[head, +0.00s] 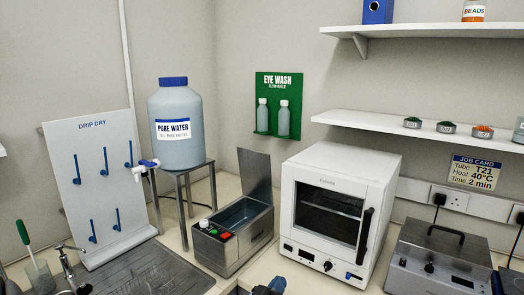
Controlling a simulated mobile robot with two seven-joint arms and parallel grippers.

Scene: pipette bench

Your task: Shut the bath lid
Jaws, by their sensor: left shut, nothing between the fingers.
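The bath (234,236) is a steel box on the bench, with a white knob and red and green buttons on its front panel. Its steel lid (255,175) stands up, nearly upright, at the back right edge. The basin under it is uncovered and looks hollow. My left gripper (270,287) shows only in part at the bottom edge, in front of and below the bath, apart from the lid. It is shut with nothing in it. My right gripper is not seen.
A white oven (335,205) stands close to the right of the bath. A stool with a pure water drum (176,125) stands behind left. A drip dry board (98,185) and a ridged drainer (155,272) are at left. A steel heater (438,262) is at far right.

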